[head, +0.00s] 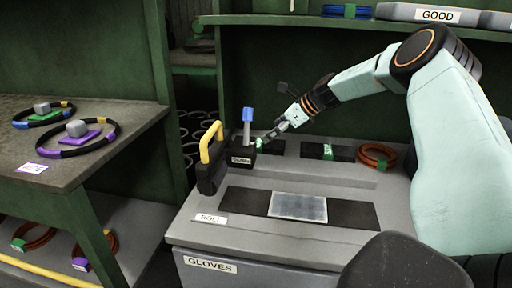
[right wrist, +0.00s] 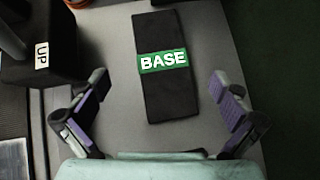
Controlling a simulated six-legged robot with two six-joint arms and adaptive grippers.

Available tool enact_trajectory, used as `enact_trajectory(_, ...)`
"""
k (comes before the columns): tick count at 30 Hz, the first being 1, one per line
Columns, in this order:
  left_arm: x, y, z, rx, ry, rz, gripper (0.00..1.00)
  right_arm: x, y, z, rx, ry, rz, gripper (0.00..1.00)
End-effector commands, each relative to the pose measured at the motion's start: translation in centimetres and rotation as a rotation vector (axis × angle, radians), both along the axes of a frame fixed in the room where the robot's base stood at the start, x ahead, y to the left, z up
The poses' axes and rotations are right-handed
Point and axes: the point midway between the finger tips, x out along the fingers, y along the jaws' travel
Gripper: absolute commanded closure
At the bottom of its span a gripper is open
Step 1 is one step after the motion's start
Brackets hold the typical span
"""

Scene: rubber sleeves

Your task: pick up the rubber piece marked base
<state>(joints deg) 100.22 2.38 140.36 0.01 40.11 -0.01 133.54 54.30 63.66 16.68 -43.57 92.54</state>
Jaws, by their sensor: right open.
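The rubber piece marked BASE (right wrist: 162,95) is a flat black strip with a green band and white lettering. In the right wrist view it lies on the grey surface, between and beyond my open fingers. In the head view a black piece with a green band (head: 273,148), seemingly the same one, lies beside the black block, partly hidden by my right gripper (head: 274,134). My right gripper (right wrist: 158,82) is open and empty above it, with one finger to each side. My left gripper is not in view.
A black block (right wrist: 40,45) marked UP stands close left of the piece; in the head view the block (head: 240,158) carries a blue-topped post. Another green-banded black piece (head: 342,153) and an orange ring (head: 377,157) lie to the right. A clear sheet (head: 298,207) lies in front.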

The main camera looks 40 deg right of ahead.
Motion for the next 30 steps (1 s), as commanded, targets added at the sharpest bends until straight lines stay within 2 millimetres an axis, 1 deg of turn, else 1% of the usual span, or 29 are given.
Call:
enact_trajectory(4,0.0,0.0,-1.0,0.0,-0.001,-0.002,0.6,0.6,0.3,-1.2,-0.002,0.002,0.001,0.0)
enact_trajectory(9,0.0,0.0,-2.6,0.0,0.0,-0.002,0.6,1.9,1.0,-2.9,-0.003,0.002,0.003,0.0)
enact_trajectory(13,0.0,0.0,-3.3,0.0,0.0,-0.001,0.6,2.9,1.4,-3.7,-0.003,0.003,0.003,0.0)
enact_trajectory(18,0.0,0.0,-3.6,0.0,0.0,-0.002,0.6,3.5,1.6,-4.0,-0.002,0.001,0.003,0.0)
enact_trajectory(24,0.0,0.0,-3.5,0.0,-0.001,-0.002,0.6,3.5,1.6,-3.8,-0.001,0.001,0.004,0.0)
enact_trajectory(30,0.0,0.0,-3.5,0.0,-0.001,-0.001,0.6,3.5,1.6,-3.8,-0.001,0.001,0.004,0.17)
